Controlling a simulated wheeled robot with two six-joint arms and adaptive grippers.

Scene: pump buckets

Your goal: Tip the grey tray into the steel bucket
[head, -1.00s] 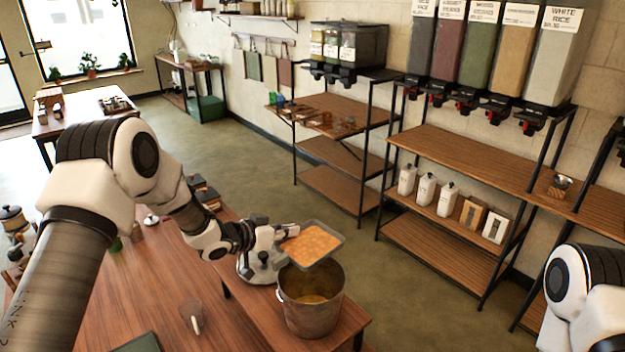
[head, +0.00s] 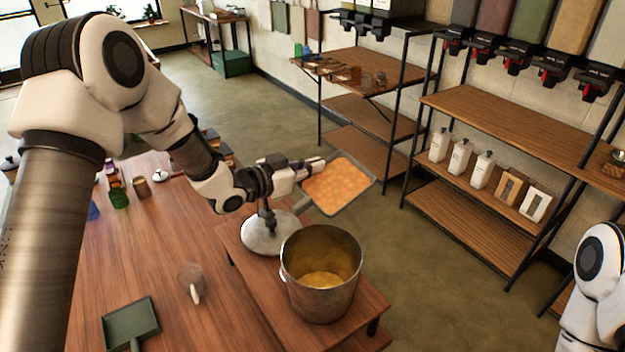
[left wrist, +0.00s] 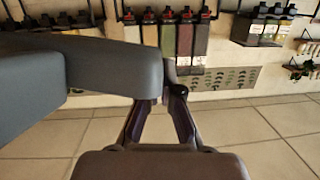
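The grey tray (head: 369,193) holds an orange, lumpy load across its floor. It is in the air behind and above the steel bucket (head: 318,301), slightly tilted. My left gripper (head: 316,168) is shut on the tray's left edge. The bucket is upright and open, with something yellow at its bottom. In the left wrist view the dark gripper fingers (left wrist: 163,112) show in the middle. A large grey shape covers the left there; I cannot tell if it is the tray. My right gripper is out of view; only part of that arm shows at the right edge.
The bucket stands on a low wooden stand (head: 262,290), in front of a metal device with a round pale base (head: 272,233). A clear cup (head: 191,282) and a green scoop (head: 131,323) are on the wooden table (head: 150,235). Shelves (head: 465,210) stand behind.

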